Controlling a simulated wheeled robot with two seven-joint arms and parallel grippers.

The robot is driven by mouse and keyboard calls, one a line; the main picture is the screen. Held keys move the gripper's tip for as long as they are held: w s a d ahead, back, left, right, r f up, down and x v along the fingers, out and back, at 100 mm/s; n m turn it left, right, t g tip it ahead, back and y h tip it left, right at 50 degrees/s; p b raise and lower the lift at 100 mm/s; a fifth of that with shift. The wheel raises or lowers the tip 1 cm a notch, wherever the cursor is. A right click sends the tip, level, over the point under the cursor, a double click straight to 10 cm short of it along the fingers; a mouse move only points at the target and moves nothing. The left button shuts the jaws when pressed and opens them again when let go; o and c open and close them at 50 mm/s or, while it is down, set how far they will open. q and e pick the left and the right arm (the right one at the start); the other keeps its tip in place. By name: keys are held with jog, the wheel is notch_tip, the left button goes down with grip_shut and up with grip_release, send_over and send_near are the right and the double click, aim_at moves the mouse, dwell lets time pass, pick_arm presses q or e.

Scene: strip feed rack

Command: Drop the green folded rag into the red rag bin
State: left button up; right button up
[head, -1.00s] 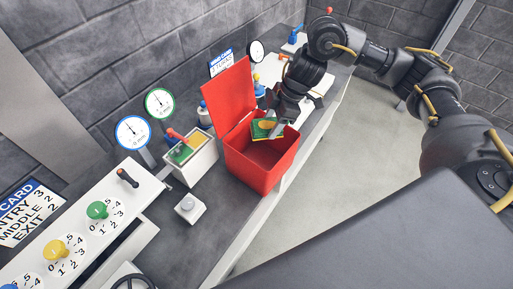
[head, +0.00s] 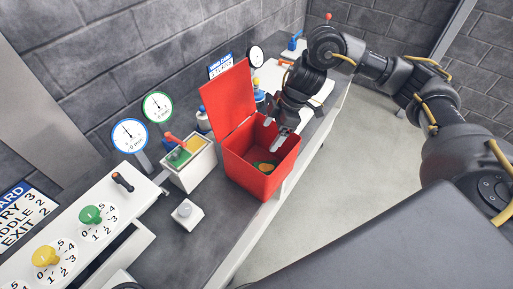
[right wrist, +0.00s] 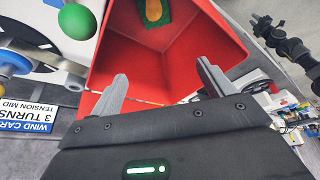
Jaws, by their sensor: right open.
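The red rag bin (head: 252,183) stands on the bench with its lid (head: 229,98) tipped up and open. The green folded rag (head: 266,166), with an orange-brown patch on it, lies inside the bin. It also shows in the right wrist view (right wrist: 154,12), at the top, inside the red bin (right wrist: 105,62). My right gripper (head: 283,139) is over the bin's opening, apart from the rag. In the right wrist view its fingers (right wrist: 163,85) are spread with nothing between them. My left gripper is not in view.
A white box (head: 190,172) with green and yellow compartments and a red handle stands left of the bin. Two round gauges (head: 130,135) and a panel with green and yellow knobs (head: 91,215) are further left. A small white button box (head: 187,214) sits in front.

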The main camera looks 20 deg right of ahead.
jog(key=v, duration=1)
jog(key=shift+d+r, duration=0.2)
jog(key=shift+r, duration=0.15)
jog(key=shift+s, duration=0.1)
